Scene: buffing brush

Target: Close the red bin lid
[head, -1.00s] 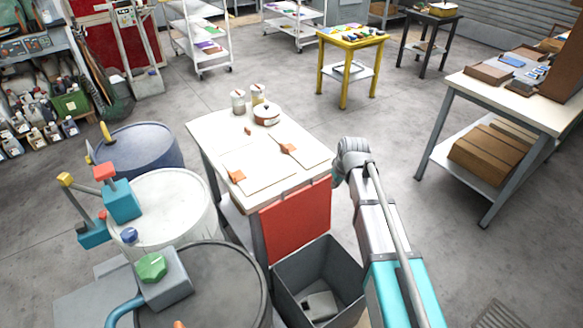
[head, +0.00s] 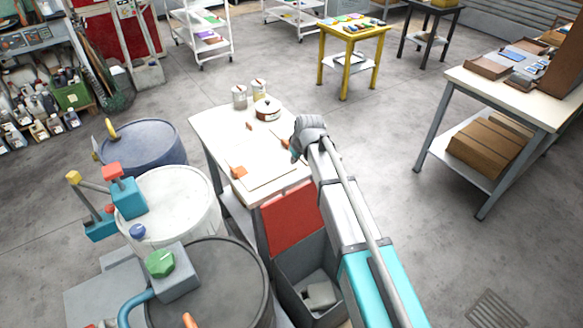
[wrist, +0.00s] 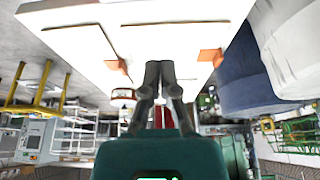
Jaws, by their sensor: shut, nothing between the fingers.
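The red bin lid (head: 292,218) stands open and nearly upright in the head view, at the near end of the white table. The dark grey bin (head: 285,268) below it is open at the top, with a grey item (head: 320,294) inside. My arm passes to the right of the lid and covers part of the bin's right side. My gripper is around the table's near right corner, mostly hidden by my wrist in the head view. In the wrist view my gripper (wrist: 158,67) is shut and empty, its fingers close together in front of the table top. I cannot make out the lid there.
The white table (head: 215,125) holds orange-marked sheets, two cans (head: 239,97) and a round pot (head: 267,108). Drums (head: 170,205) with pump fittings stand left of the bin. A workbench (head: 515,100) stands to the right, with clear floor between.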

